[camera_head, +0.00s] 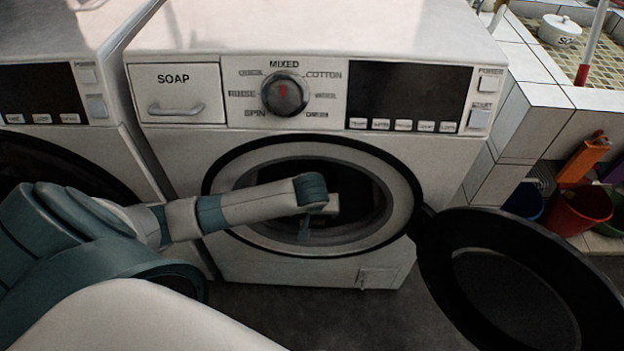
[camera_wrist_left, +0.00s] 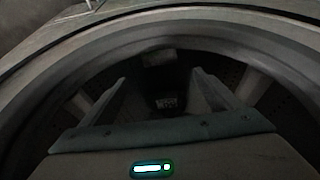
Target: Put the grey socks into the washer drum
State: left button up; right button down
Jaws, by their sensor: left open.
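The white washer (camera_head: 300,60) stands in the middle of the head view with its round door open. Its dark drum (camera_head: 358,190) shows behind the grey rim. My left arm reaches from the left across the opening, and my left gripper (camera_wrist_left: 158,78) is at the drum mouth, pointing inward. In the left wrist view its two fingers are apart, with the dark drum interior (camera_wrist_left: 268,108) around them. A small dark patterned patch shows between the fingers; I cannot tell what it is. I cannot make out any grey socks in either view. My right gripper is out of view.
The open black door (camera_head: 515,285) hangs to the right of the opening. A second washer (camera_head: 60,90) stands close on the left. At the right are a tiled counter (camera_head: 600,98) with a white pot (camera_head: 560,30), and a red bucket (camera_head: 578,208) below.

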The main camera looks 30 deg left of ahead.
pick_arm(q)
jog(key=s+d+f+m+h, duration=0.3)
jog(key=s+d+m, duration=0.2)
jog(key=s+d, duration=0.65)
jog(key=s+d+r+m, duration=0.1)
jog(key=s+m, duration=0.2)
jog(key=s, duration=0.9)
jog(key=shift+d+r+m+t+h, duration=0.15)
jog(key=shift+r+m+t+h, duration=0.15)
jog(key=shift+h, duration=0.1)
jog(key=shift+f, duration=0.1)
